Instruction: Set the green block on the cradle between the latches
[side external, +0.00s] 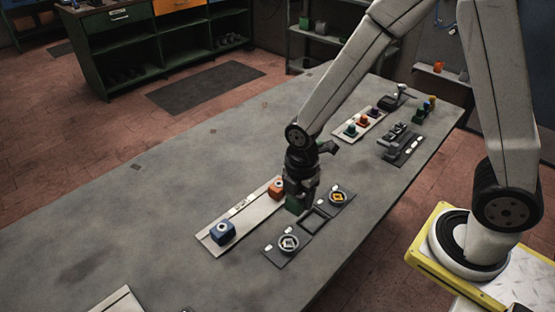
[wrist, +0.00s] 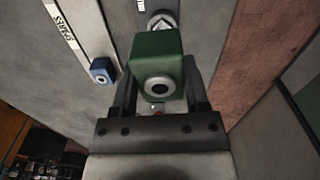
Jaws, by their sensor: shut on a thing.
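The green block (side external: 295,204) is held in my gripper (side external: 298,194), above the table beside the dark strip. In the wrist view the green block (wrist: 156,50) sits between the two fingers of my gripper (wrist: 158,78), with a dark-centred pale ring on its near face. A square dark frame (side external: 314,218), which looks like the cradle, lies on the strip between two round fittings. One fitting has a white diamond (side external: 288,243), the other a yellow one (side external: 338,198). The white-diamond fitting also shows in the wrist view (wrist: 162,20), partly behind the block. The cradle is hidden there.
A pale board (side external: 212,241) left of the strip carries a blue block (side external: 222,231) and an orange block (side external: 277,187). Farther back are a board with small coloured pieces (side external: 362,121) and a dark fixture (side external: 397,140). The table's left side is mostly clear.

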